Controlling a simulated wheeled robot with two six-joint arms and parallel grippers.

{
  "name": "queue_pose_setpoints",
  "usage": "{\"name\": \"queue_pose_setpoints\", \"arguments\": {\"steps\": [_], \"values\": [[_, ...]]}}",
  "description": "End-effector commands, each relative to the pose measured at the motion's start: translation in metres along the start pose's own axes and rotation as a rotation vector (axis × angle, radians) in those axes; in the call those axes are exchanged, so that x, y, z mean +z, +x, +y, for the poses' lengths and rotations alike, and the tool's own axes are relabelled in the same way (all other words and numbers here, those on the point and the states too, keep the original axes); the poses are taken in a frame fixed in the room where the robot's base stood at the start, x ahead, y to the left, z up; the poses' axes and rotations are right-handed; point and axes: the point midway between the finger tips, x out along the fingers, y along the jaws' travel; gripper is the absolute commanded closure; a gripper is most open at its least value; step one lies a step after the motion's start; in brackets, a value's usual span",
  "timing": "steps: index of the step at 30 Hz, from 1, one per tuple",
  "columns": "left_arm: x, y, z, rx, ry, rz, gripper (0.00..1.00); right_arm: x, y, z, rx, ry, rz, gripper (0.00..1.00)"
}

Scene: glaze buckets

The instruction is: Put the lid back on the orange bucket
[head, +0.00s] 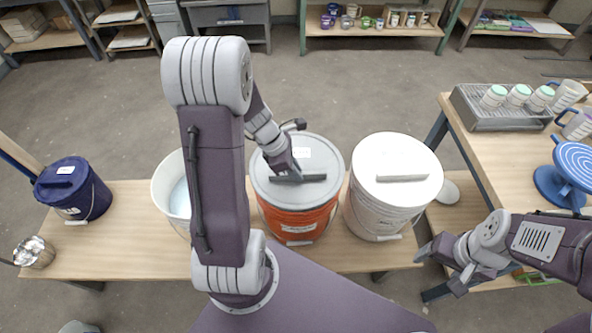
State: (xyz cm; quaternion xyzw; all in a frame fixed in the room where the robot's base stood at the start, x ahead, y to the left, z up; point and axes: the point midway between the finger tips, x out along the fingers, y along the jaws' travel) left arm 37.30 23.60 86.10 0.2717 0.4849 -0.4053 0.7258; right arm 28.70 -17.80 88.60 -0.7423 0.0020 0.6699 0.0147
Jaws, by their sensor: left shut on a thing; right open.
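The orange bucket (300,226) stands on the low wooden bench near its middle. A grey round lid (322,152) with a dark bar handle is at the bucket's top and covers its opening from this view. I cannot tell whether it is fully seated. My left gripper (290,178) is shut on the lid's handle, coming down from the upper left. My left arm hides part of the bench and the bucket to the left. My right gripper (441,268) is open and empty, low at the right, beyond the bench's right end.
A white bucket with a white lid (405,160) stands close on the right of the orange one. An open white bucket (172,190) is partly behind my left arm. A dark blue lidded bucket (75,190) and a metal pot (36,253) are at the left. A table (480,150) stands at the right.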

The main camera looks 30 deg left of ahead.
Motion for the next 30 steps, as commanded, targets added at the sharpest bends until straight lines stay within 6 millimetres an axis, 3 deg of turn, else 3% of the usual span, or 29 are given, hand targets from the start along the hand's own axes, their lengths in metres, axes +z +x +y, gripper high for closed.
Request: {"name": "queue_pose_setpoints", "arguments": {"steps": [30], "values": [[0.0017, 0.0009, 0.0001, -0.001, 0.001, 0.000, 1.00, -0.0004, -0.0035, -0.0001, 0.000, 0.000, 0.000, 0.27]]}}
